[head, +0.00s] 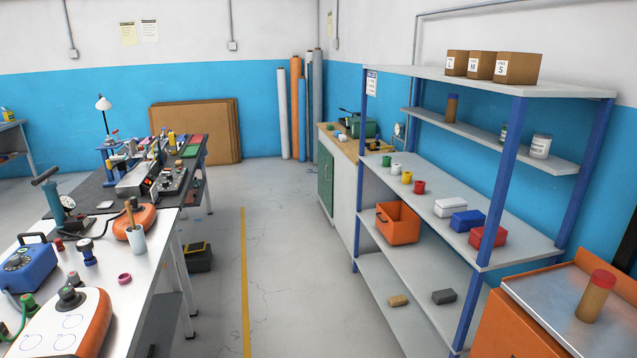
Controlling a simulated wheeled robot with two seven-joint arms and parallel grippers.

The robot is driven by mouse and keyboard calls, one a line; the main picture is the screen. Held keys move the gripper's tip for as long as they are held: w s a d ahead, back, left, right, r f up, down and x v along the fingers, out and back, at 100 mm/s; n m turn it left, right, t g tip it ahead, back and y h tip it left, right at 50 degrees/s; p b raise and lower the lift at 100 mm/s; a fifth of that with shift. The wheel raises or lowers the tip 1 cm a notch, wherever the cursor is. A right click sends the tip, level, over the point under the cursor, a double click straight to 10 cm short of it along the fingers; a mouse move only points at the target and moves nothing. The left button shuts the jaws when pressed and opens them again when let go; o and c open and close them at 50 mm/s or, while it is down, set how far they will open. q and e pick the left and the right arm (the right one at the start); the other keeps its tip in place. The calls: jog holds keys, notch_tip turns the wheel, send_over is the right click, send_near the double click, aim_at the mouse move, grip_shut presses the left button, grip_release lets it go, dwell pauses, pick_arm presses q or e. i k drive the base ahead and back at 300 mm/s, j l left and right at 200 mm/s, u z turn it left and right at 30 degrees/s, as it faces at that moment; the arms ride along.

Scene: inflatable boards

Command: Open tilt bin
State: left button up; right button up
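An orange bin (397,223) sits on the middle shelf of the blue-posted rack, at its left end. It looks like the tilt bin, but no label on it can be read. A dark handle shows on its left side. I cannot tell from here whether its front is tilted open or shut. Neither of my grippers is in the head view.
The rack (480,208) also holds small colored cups, white, blue and red boxes, and cardboard boxes (518,67). An orange cabinet (528,325) stands in front at right. A cluttered workbench (140,290) is at left. The floor aisle (285,270) between is clear.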

aim_at(398, 224)
jog(key=i, duration=2.25)
